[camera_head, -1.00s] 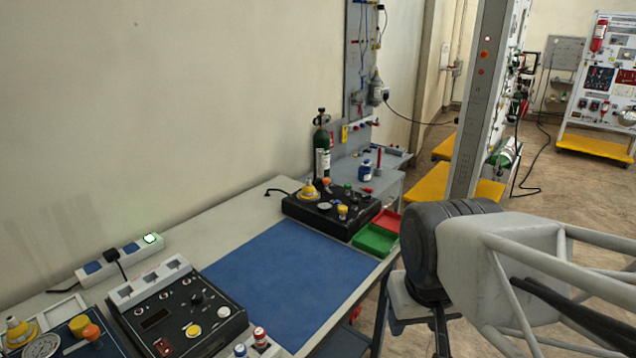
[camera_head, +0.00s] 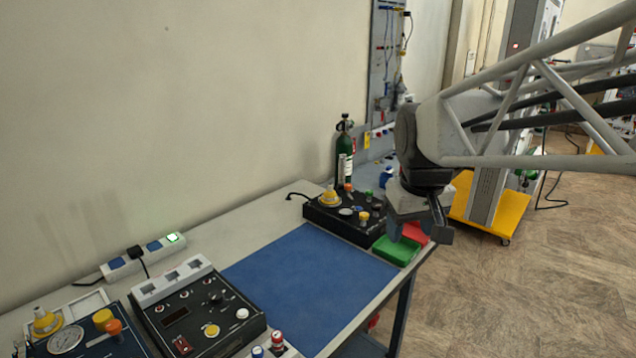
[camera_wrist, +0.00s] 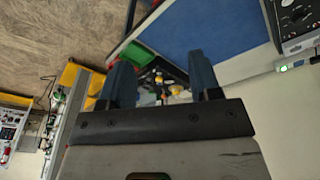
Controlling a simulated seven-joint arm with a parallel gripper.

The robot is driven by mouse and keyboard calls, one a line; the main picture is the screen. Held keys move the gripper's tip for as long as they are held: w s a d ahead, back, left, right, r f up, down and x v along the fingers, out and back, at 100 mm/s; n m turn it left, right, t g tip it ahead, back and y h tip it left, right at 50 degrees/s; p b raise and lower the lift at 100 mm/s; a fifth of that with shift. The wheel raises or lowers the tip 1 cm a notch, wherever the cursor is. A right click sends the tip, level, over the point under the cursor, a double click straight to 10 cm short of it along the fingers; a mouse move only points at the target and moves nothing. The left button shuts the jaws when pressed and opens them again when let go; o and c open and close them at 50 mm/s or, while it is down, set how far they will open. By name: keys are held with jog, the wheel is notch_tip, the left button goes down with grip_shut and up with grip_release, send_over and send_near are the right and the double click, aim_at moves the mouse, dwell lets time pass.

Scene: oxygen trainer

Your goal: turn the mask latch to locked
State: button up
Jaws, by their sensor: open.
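I cannot make out the mask latch for sure in either view. A black trainer box (camera_head: 318,217) with a yellow dome, an orange knob and small controls stands at the far end of the bench. A second black panel (camera_head: 226,329) with a dial and buttons stands nearer, at the left. My gripper (camera_head: 419,230) is open and empty, in front of the green and red trays to the right of the trainer box in the head view. In the wrist view, the open fingers of my gripper (camera_wrist: 160,72) frame the small yellow and white controls beyond them.
A blue mat (camera_head: 310,275) covers the bench middle and is clear. A green tray (camera_head: 398,251) and a red tray lie at the bench's right edge. A green cylinder (camera_head: 344,150) stands behind the trainer box. A power strip (camera_head: 144,255) lies by the wall.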

jog(key=w+r+n, duration=0.3)
jog(key=w, duration=1.5)
jog(key=n+g, duration=0.2)
jog(key=n, duration=0.4)
send_over(349, 184)
jog(key=s, duration=0.1)
notch_tip(349, 184, down, 18)
jog(key=shift+s+a+r, duration=0.1)
jog(key=shift+w+f, duration=0.4)
jog(key=shift+w, duration=0.05)
jog(key=shift+f, duration=0.15)
jog(key=shift+f, duration=3.75)
